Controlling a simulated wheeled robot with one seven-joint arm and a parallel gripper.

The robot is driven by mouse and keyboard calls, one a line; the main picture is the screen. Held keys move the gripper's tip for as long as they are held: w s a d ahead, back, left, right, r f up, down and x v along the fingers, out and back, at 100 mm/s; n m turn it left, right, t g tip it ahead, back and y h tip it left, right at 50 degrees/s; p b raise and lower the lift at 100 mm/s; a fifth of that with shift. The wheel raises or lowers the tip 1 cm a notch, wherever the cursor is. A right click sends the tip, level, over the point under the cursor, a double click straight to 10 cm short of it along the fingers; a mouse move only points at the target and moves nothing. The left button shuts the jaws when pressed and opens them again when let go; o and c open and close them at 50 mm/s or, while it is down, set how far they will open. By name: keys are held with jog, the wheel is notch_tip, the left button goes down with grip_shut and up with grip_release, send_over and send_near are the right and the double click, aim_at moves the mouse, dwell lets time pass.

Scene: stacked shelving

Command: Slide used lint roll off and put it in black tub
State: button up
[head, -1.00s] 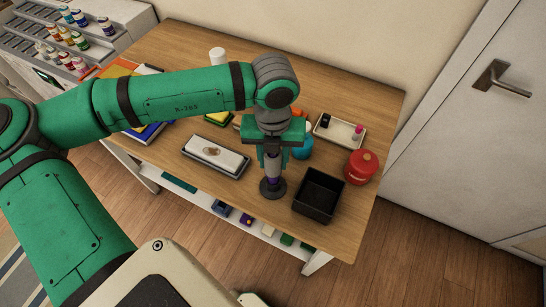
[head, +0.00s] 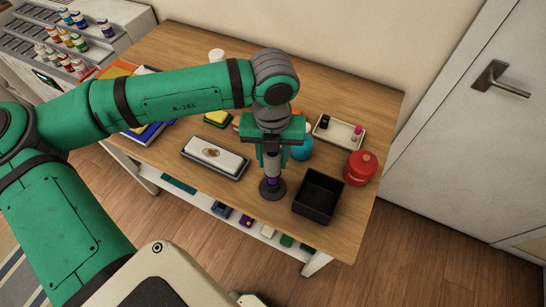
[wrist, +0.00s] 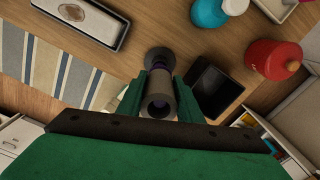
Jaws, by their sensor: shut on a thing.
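The used lint roll (wrist: 159,103) is a grey tube, upright between the fingers of my gripper (wrist: 160,90) in the wrist view. My gripper (head: 271,158) is shut on it in the head view. A purple spindle (head: 271,184) shows below the roll, rising from a round dark base (head: 272,193). The base also shows in the wrist view (wrist: 159,58). The roll appears partly raised along the spindle; its exact overlap is hard to see. The black tub (head: 318,196) stands open and apparently empty, just right of the base. It also shows in the wrist view (wrist: 215,90).
A red canister (head: 361,168) stands right of the tub. A tray with small items (head: 339,131) and a blue round thing (head: 302,149) are behind. The table's front edge is close.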

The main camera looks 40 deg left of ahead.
jog(key=shift+r, duration=0.1)
dwell(0.3)
jog(key=shift+w+r, duration=0.1)
jog(key=shift+r, duration=4.2)
